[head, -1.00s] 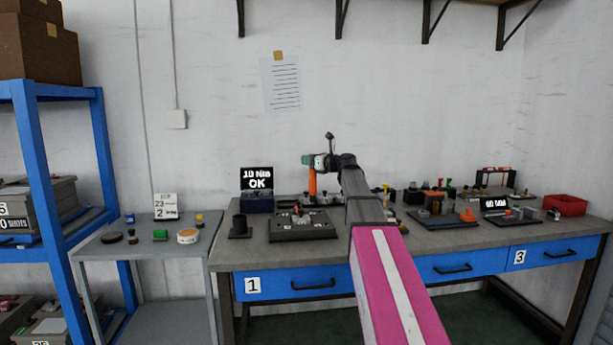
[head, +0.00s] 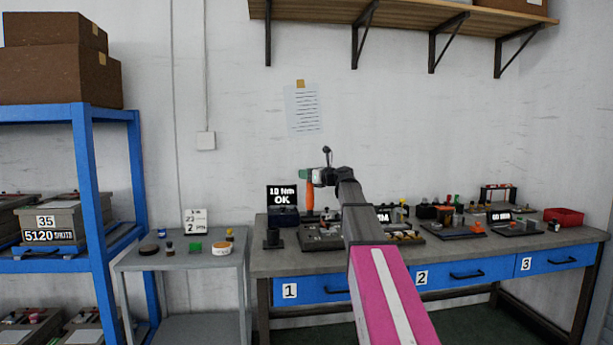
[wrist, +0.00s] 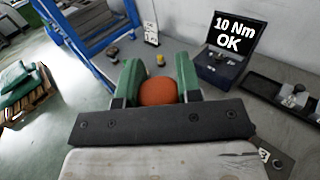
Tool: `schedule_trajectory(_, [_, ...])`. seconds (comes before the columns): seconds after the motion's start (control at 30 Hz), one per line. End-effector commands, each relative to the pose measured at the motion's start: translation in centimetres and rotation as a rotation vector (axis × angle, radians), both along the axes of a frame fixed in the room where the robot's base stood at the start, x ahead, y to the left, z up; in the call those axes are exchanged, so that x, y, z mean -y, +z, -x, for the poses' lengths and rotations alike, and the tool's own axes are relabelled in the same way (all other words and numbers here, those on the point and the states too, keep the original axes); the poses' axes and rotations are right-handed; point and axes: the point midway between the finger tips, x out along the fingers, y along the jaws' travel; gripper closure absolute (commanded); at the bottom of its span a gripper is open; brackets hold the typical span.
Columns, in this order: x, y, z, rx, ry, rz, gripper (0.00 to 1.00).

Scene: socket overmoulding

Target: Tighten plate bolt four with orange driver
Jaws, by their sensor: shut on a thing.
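My gripper (head: 312,175) is shut on the orange driver (head: 310,195), which hangs upright below it over the left end of the bench. In the wrist view the orange driver's rounded top (wrist: 158,92) sits between the green fingers of my gripper (wrist: 157,88). A dark plate fixture (head: 320,241) lies on the bench under the driver. The plate's bolts are too small and partly hidden by my arm, so I cannot tell which is bolt four or whether the driver tip touches one. A display (head: 283,196) reads "10 Nm OK"; it also shows in the wrist view (wrist: 236,36).
A black holder (head: 272,239) stands left of the plate fixture. Other fixtures and a red bin (head: 564,217) fill the bench to the right. A grey side table (head: 185,259) with small parts and a blue shelf rack (head: 90,190) stand at left.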

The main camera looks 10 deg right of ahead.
Motion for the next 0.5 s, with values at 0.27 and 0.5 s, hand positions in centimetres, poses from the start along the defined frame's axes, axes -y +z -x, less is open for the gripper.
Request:
schedule_trajectory(0.27, [0.0, -1.2, 0.0, 0.001, 0.000, -0.001, 1.00])
schedule_trajectory(0.5, [0.0, -2.8, 0.0, 0.000, 0.000, -0.001, 1.00])
